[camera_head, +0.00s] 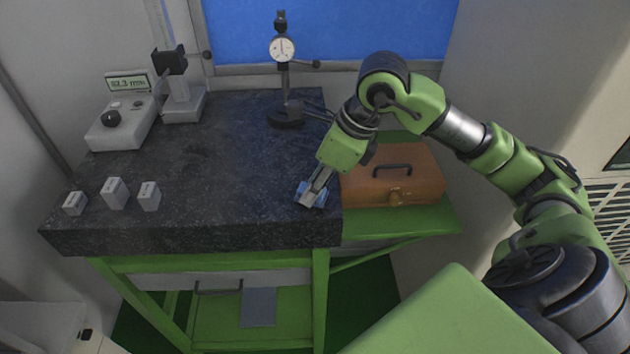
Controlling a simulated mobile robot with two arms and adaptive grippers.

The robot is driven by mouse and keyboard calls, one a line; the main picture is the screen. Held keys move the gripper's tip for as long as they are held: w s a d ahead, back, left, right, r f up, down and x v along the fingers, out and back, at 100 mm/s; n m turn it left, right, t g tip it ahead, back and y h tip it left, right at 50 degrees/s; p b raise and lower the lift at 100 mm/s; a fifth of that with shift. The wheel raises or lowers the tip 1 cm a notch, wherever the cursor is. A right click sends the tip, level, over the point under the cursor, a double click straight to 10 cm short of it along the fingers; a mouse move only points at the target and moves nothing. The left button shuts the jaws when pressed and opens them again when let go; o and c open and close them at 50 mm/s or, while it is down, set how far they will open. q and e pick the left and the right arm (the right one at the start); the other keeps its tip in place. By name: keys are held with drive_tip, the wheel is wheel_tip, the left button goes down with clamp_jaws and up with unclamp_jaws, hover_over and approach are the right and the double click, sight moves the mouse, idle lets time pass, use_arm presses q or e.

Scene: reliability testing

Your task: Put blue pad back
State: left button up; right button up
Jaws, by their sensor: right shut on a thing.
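The blue pad (312,195) is at the front right part of the dark granite table top (220,195), near its right edge. My right gripper (312,190) reaches down from the upper right and is shut on the pad. Its fingers cover part of the pad. I cannot tell whether the pad touches the granite or is held just above it. My left gripper is not in view.
A brown case (410,185) lies on the green side shelf right of the granite. A dial gauge stand (284,75) stands at the back. Several grey blocks (114,193) sit at the front left. A display unit (122,120) is at the back left. The granite's middle is clear.

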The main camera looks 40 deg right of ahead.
drive_tip(key=shift+f+b, duration=0.25)
drive_tip(key=shift+b, duration=0.05)
drive_tip(key=o, duration=1)
drive_tip(key=shift+r, duration=0.1)
drive_tip(key=shift+r+p, duration=0.2)
drive_tip(key=shift+p, duration=0.15)
drive_tip(key=shift+d+r, duration=0.1)
drive_tip(key=shift+r, duration=0.25)
drive_tip(key=b+v, duration=0.1)
drive_tip(key=v, duration=1)
drive_tip(key=shift+r, duration=0.1)
